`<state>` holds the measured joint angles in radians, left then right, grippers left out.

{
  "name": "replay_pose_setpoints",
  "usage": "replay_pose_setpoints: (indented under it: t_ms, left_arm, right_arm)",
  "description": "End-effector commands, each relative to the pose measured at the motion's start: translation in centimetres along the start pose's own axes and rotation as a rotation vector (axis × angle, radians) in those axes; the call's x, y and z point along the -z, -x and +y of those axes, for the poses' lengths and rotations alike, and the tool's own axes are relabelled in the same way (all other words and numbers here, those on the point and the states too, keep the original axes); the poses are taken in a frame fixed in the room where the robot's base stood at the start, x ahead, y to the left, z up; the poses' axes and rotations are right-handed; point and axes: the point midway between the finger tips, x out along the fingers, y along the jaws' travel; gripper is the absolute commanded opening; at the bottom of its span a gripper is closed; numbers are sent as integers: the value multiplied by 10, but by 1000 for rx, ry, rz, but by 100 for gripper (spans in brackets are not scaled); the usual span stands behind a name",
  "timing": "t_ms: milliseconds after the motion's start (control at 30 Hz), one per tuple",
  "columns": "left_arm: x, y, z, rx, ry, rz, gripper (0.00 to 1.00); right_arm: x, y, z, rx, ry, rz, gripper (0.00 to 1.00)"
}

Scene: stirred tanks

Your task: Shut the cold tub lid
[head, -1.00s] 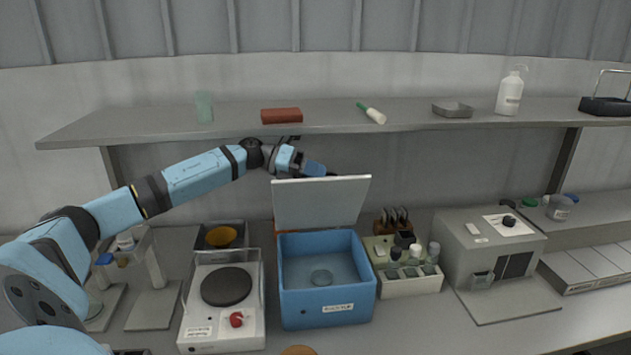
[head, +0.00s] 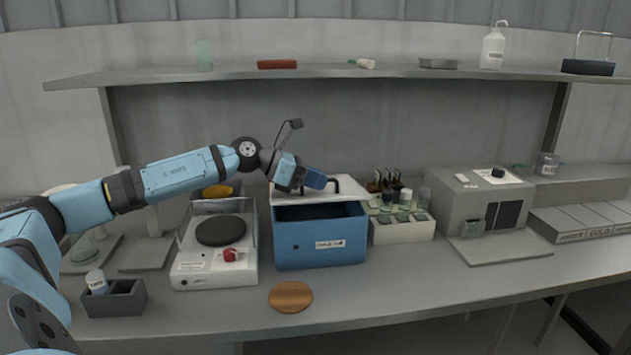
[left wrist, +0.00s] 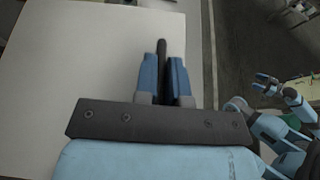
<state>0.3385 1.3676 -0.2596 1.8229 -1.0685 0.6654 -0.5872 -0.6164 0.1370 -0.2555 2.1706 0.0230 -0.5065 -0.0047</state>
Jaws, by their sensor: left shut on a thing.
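The cold tub (head: 320,250) is a blue box with a white label on its front, standing on the bench. Its pale lid (head: 345,194) is tilted partly open over the tub, with a dark gap along the front. My left gripper (head: 322,182) is above the lid, shut on the dark lid handle (head: 338,184). In the left wrist view, the blue fingers (left wrist: 163,78) stand on either side of the dark handle bar (left wrist: 163,48), over the white lid (left wrist: 95,70). My right gripper (left wrist: 267,84) shows small at the right of that view, away from the tub; its jaw state is unclear.
A hotplate (head: 192,268) stands close left of the tub, a vial rack (head: 402,232) close right. A grey machine (head: 455,207) is farther right. A round wooden disc (head: 290,297) lies in front. A shelf (head: 220,75) runs above. The right front bench is clear.

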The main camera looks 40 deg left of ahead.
Motion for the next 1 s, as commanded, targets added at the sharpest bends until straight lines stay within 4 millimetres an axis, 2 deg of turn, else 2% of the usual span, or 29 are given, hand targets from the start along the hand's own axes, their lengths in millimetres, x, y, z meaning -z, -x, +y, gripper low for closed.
replay_pose_setpoints:
  t_ms: [33,300,967,1000]
  left_arm:
    - [13,-5,-1,-11,-31,0,0]
    - [32,-14,-5,-59,-149,0,0]
    - [41,-17,-6,-75,-190,5,0]
    - [41,-17,-6,-75,-190,5,20]
  right_arm:
    - [-6,-4,0,5,-3,11,79]
    - [2,-6,-8,31,-24,63,79]
    - [7,-4,-7,35,-23,83,79]
    - [7,-4,-7,35,-23,83,79]
